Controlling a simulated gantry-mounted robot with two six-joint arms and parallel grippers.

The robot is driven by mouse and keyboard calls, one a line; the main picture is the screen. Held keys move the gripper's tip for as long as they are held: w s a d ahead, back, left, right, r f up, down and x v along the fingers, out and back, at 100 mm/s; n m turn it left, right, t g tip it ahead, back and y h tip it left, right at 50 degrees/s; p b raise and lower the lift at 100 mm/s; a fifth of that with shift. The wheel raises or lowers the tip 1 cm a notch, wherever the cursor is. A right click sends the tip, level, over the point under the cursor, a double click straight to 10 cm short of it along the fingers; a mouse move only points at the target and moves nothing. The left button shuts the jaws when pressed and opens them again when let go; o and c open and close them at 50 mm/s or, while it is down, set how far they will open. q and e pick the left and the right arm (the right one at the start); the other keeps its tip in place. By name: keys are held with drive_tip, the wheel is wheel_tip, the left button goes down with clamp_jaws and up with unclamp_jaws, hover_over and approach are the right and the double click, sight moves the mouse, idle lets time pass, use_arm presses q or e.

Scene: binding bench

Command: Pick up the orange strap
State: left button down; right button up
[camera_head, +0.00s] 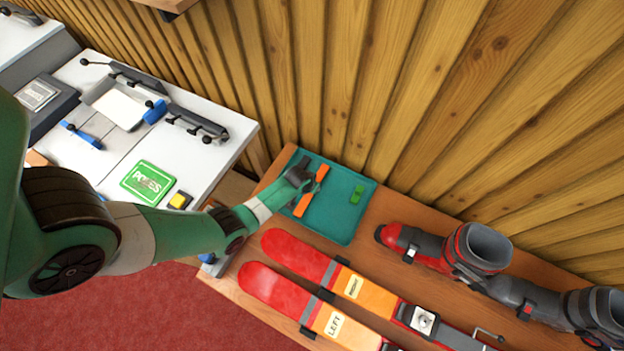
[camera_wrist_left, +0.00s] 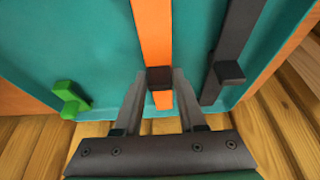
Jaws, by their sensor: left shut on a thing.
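The orange strap (camera_head: 304,203) lies at the left part of the teal tray (camera_head: 338,229) on the wooden bench. In the left wrist view the orange strap (camera_wrist_left: 152,30) runs up from between my fingers, with a dark buckle-like block on it. My left gripper (camera_head: 310,180) is at the strap's far part, its fingers (camera_wrist_left: 160,82) on either side of the strap and shut on it. The strap appears at or close to the tray floor; I cannot tell whether it is lifted. My right gripper is not in view.
A green strap (camera_head: 356,191) lies to the right in the tray. A dark strap (camera_wrist_left: 236,45) lies beside the orange one. Red and orange skis (camera_head: 290,250) lie in front of the tray, ski boots (camera_head: 480,250) stand right. A wooden wall rises behind.

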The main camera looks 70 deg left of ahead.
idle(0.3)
use_arm(q)
wheel_tip(320, 180, up, 4)
drive_tip(key=p, duration=0.4)
drive_tip(key=w+d+r+p, duration=0.1)
drive_tip(key=d+r+p, duration=0.8)
drive_tip(key=d, duration=0.5)
drive_tip(key=shift+w+p, duration=0.15)
drive_tip(key=shift+p, duration=1.1)
drive_tip(key=shift+m, duration=0.3)
